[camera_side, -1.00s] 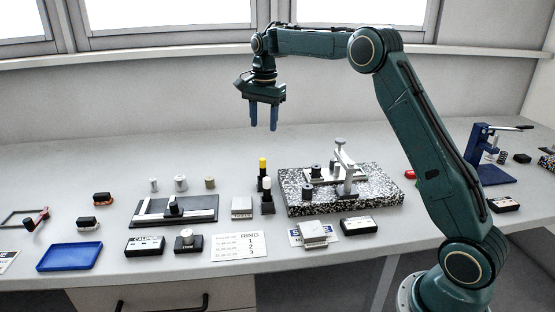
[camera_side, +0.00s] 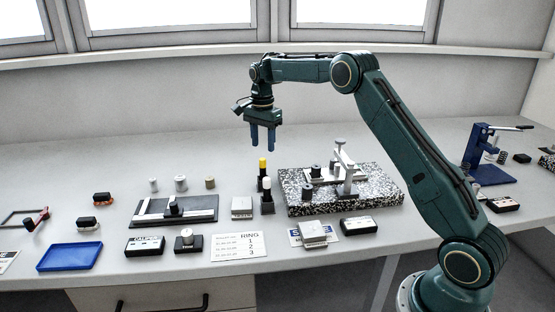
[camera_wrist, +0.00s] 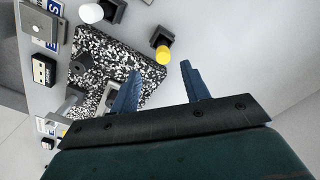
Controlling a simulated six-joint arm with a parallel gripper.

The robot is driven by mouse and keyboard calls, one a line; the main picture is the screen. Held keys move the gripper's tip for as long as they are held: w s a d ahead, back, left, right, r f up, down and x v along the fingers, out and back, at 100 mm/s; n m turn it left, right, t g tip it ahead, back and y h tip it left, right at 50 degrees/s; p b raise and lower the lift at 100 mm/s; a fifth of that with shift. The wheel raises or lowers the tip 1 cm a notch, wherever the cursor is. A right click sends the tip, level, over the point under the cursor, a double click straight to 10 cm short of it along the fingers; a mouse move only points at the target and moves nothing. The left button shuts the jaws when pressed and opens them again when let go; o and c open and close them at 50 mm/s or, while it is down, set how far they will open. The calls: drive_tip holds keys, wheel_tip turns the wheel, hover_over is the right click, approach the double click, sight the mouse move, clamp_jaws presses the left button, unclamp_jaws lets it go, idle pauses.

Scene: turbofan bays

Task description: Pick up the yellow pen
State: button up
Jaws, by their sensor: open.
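The yellow pen (camera_side: 263,165) stands upright in a dark holder on the bench, left of the speckled block. Its yellow top shows at the upper middle of the wrist view (camera_wrist: 162,54). My gripper (camera_side: 263,150) is open and empty, with blue fingers pointing down. It hangs above the yellow pen in the side view, apart from it. In the wrist view the fingers (camera_wrist: 160,78) are spread below the yellow top.
A speckled block (camera_side: 375,194) carrying a metal stand (camera_side: 342,165) lies right of the pens. A small grey block (camera_side: 242,208) and a black plate (camera_side: 150,212) lie left. A printed card (camera_side: 238,246) and blue tray (camera_side: 70,256) lie in front. The bench behind the pens is clear.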

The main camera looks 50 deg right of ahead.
sight(263, 167)
drive_tip(key=shift+f, duration=2.3)
drive_tip(key=shift+f, duration=0.1)
drive_tip(key=shift+w+f, duration=0.2)
drive_tip(key=shift+f, duration=2.3)
drive_tip(key=shift+c, duration=0.3)
clamp_jaws()
